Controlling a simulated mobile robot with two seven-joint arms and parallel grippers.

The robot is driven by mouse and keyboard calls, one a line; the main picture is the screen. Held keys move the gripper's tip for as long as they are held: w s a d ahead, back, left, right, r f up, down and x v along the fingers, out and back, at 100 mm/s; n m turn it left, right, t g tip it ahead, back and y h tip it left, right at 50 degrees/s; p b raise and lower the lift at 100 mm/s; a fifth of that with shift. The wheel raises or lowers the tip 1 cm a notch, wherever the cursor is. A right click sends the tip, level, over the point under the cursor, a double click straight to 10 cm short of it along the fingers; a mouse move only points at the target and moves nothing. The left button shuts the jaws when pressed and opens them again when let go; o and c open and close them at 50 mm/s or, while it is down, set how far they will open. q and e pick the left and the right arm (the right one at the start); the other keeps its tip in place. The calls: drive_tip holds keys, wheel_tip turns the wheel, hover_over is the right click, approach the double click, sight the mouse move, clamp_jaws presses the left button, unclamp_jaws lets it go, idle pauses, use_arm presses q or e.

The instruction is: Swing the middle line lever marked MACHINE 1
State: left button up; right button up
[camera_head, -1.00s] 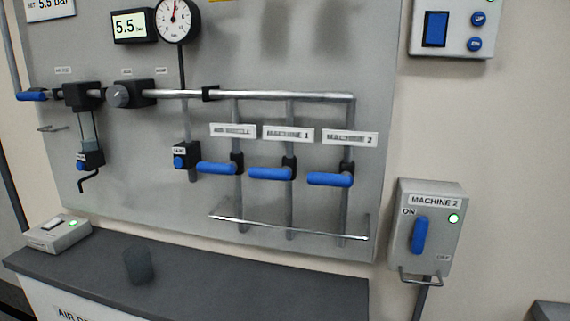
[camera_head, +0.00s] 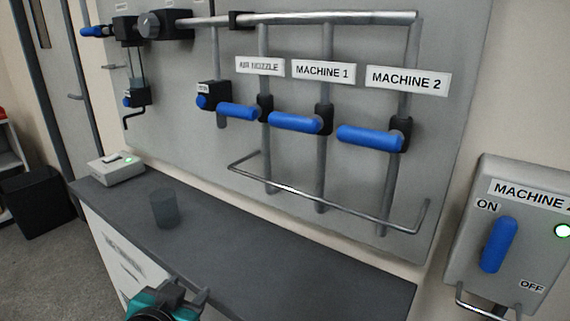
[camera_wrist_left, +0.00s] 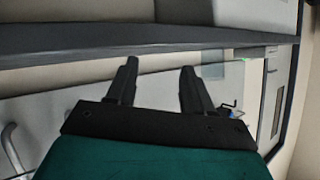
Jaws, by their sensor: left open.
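The middle line lever (camera_head: 295,122) is a blue handle under the label MACHINE 1 (camera_head: 323,72). It lies roughly level, pointing left from its black valve body on a vertical grey pipe. Similar blue levers sit on either side, under AIR NOZZLE (camera_head: 238,111) and MACHINE 2 (camera_head: 369,137). My left gripper (camera_head: 188,296) is at the bottom of the head view, low in front of the counter and well below the lever. In the left wrist view its two fingers (camera_wrist_left: 158,80) stand apart with nothing between them. My right gripper is not in view.
A metal guard rail (camera_head: 320,205) runs below the levers. A dark counter (camera_head: 270,245) stands under the panel, with a grey cup (camera_head: 163,208) and a small white box (camera_head: 116,168) on it. A MACHINE 2 switch box (camera_head: 520,235) hangs at right.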

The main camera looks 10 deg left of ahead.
use_arm(q)
drive_tip(key=w+d+r+m+t+h, duration=0.1)
drive_tip(key=w+r+m+t+h, duration=0.3)
drive_tip(key=r, duration=0.6)
drive_tip(key=w+d+r+m+t, duration=0.1)
drive_tip(key=w+r+t, duration=0.3)
drive_tip(key=r, duration=0.5)
drive_tip(key=m+g+h, duration=0.9)
drive_tip(key=m+h, duration=0.1)
drive_tip(key=m, duration=1)
approach(279, 121)
drive_tip(key=p+x, duration=0.2)
drive_tip(key=x, duration=0.9)
drive_tip(key=shift+w, duration=0.1)
drive_tip(key=shift+f, duration=0.1)
clamp_jaws()
